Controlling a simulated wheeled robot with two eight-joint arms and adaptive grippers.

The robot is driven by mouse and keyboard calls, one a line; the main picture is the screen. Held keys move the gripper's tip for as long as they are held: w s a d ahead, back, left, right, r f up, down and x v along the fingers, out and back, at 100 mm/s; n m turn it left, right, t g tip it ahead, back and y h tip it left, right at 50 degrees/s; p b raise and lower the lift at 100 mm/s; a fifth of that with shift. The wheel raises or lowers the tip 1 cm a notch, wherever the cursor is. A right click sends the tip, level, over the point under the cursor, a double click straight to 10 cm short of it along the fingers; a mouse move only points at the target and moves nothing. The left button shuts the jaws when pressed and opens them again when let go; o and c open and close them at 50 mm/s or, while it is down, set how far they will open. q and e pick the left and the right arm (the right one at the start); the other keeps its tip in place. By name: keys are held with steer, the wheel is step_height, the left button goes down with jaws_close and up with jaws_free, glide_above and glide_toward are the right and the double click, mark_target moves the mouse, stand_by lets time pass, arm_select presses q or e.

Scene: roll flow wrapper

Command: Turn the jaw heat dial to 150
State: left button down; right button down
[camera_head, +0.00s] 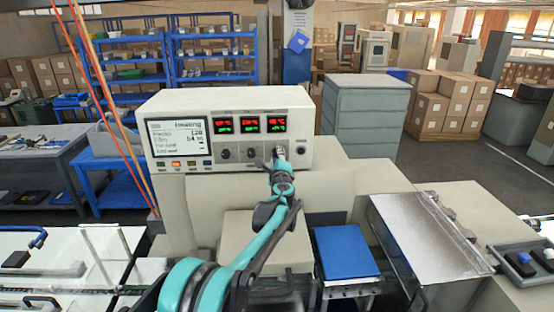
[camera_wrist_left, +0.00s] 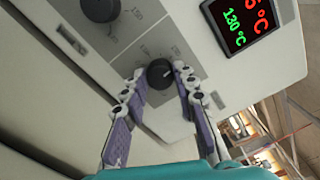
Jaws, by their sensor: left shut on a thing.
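The cream wrapper machine (camera_head: 328,181) has a control panel with a row of black dials under three lit displays. My right gripper is not in view.
Another dial (camera_wrist_left: 101,8) sits up-left in the wrist view. A blue pad (camera_head: 345,252) and a metal cover (camera_head: 430,235) lie right of my arm.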

arm_select(q)
steer(key=m+b, duration=0.1)
steer(key=m, duration=1)
steer(key=shift+d+f+m+b, duration=0.1)
steer(key=shift+m+b, duration=0.2)
stand_by(0.4)
steer(key=c, duration=1.2)
jaws_free()
steer(key=s, duration=0.8)
steer(key=s+d, duration=0.1)
steer(key=s, duration=0.3)
steer(key=shift+d, duration=0.1)
